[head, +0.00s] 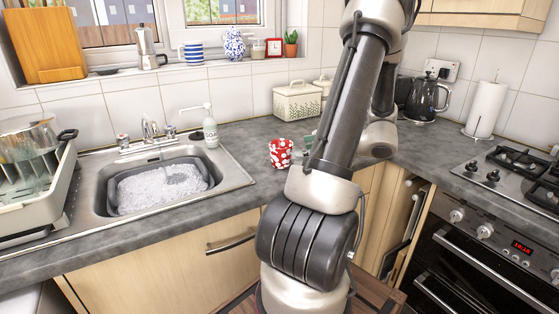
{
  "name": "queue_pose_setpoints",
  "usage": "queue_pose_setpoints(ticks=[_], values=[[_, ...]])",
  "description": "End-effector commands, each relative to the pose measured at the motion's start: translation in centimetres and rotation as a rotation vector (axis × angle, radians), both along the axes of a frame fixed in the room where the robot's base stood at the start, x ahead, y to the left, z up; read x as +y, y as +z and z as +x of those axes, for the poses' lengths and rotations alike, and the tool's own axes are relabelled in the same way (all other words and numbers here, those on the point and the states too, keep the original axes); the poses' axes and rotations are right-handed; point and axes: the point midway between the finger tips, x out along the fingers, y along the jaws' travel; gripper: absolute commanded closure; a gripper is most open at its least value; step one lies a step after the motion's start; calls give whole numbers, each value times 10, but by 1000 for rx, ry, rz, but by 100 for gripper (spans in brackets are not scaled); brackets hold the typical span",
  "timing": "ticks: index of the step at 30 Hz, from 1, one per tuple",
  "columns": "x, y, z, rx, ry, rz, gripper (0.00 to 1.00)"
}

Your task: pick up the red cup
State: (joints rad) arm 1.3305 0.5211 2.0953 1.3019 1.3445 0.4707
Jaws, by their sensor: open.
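The red cup (281,153) has white dots and stands upright on the grey worktop, right of the sink and just left of my arm. Its right side is close to a small greenish thing (307,142), partly hidden behind my arm, that I cannot make out. My arm rises in the middle of the head view and bends back down behind itself.
The sink (238,176) holds a grey basin of suds, with a soap bottle (210,131) behind it. A cream bread bin (297,103) stands behind the cup. A kettle (426,98), paper roll (485,108) and hob (505,180) are right. The worktop left of the cup is clear.

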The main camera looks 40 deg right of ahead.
Motion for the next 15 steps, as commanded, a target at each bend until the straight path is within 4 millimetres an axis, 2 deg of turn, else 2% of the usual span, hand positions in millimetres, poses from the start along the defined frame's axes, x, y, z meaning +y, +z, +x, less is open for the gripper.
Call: queue_pose_setpoints(ticks=[3,11,15], values=[[2,6,9,-13,-27,66,8],[12,-3,37,-7,-24,72,8],[17,-8,59,-7,-23,71,8]])
